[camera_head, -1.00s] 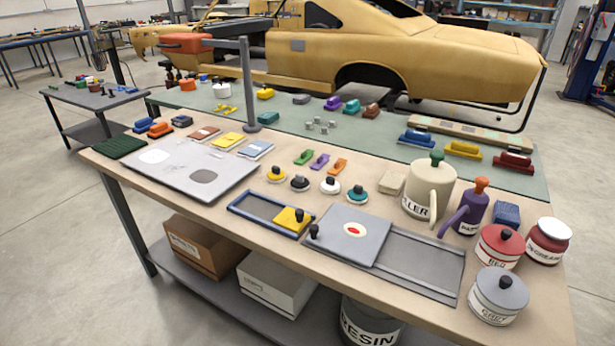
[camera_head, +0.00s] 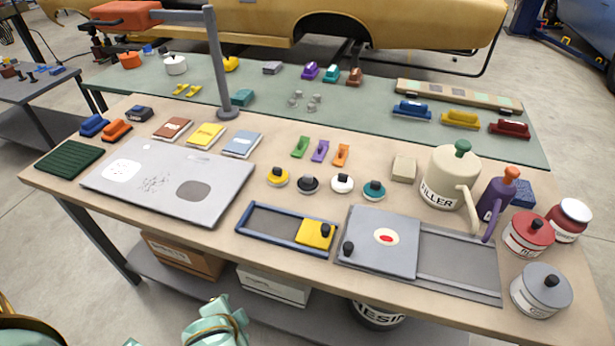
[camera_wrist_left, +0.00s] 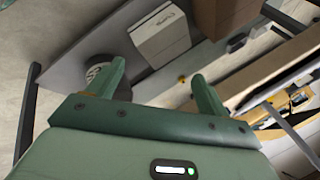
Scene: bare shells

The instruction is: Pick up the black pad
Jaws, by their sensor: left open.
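The black pad (camera_head: 307,184) is a small round disc with a dark knob. It sits on the tan workbench (camera_head: 225,225) in a row of similar pads, between the yellow pad (camera_head: 277,177) and the white pad (camera_head: 342,184). My left gripper (camera_wrist_left: 157,71) is open and empty in the left wrist view, with the bench's lower shelf and boxes beyond its fingers. Pale green parts of my arm show at the bottom of the head view, far from the pad. The black pad cannot be made out in the wrist view. My right gripper is not visible.
A teal pad (camera_head: 374,190) ends the row. Behind it lie small green, purple and orange tools. In front are a blue-rimmed tray (camera_head: 262,233) and a grey lidded tray (camera_head: 458,267). A filler pot (camera_head: 447,180) and cans stand at right. A lamp post (camera_head: 217,70) rises behind.

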